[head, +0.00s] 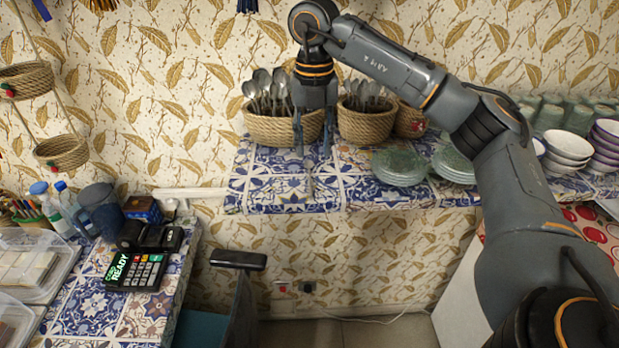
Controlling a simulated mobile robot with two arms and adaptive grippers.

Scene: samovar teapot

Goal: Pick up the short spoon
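My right gripper (313,152) hangs down over the tiled shelf, in front of the baskets. Its two fingers are apart, with a gap between them. A thin spoon-like thing (311,184) shows just below and between the fingertips, over the tiles. I cannot tell whether it lies on the shelf or touches a finger. Several spoons (266,88) stand in the left wicker basket (270,128), and more spoons (364,94) stand in the right basket (365,127). I cannot tell which spoons are short. My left gripper is not in view.
Green glass plates (399,167) are stacked right of the gripper. White bowls (567,147) and green glasses (549,116) stand farther right. A lower tiled counter at left holds a card terminal (136,271) and bottles (60,220). The shelf's front edge is close below the gripper.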

